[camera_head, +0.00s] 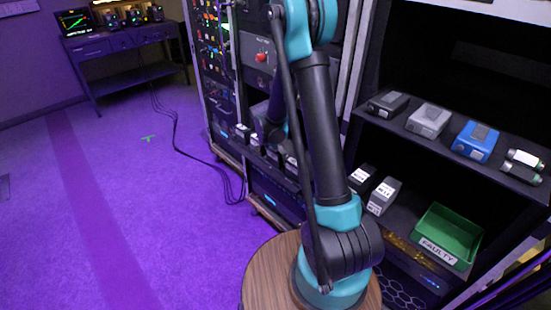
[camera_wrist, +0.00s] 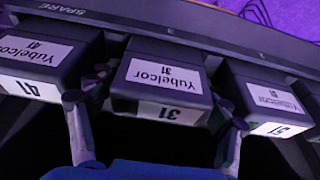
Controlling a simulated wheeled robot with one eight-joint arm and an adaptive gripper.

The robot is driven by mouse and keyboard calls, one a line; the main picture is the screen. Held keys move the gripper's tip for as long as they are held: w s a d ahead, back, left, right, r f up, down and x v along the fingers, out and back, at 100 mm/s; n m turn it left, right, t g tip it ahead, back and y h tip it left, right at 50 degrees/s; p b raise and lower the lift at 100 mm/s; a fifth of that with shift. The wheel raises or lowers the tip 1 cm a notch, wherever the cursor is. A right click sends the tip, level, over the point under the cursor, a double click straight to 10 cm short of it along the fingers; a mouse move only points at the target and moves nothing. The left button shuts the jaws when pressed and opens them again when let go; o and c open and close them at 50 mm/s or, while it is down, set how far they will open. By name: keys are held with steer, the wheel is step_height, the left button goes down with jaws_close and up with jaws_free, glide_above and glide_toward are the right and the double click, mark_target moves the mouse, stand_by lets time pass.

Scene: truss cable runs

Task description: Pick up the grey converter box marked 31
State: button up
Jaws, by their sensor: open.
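The grey converter box marked 31 (camera_wrist: 160,78) is in the middle of the wrist view, dark with white "Yubelcor 31" labels on its top and near face. It sits in a row between a box marked 41 (camera_wrist: 45,55) on the left and one that seems marked 51 (camera_wrist: 265,100) on the right. My gripper (camera_wrist: 155,108) is open, with one finger at each side of box 31, near the gaps to its neighbours. I cannot tell whether the fingers touch it. In the head view my arm partly hides the row, and its markings are too small to read there.
A rail marked SPARE (camera_wrist: 65,10) runs behind the boxes. At right in the head view, a shelf holds a blue box (camera_head: 476,141), a light grey box (camera_head: 428,121) and others. Below is a green FAULTY bin (camera_head: 446,232). Open floor (camera_head: 80,200) lies left; a cable (camera_head: 175,135) crosses it.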

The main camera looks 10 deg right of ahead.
steer(key=c, duration=1.2)
steer(key=shift+r, duration=0.1)
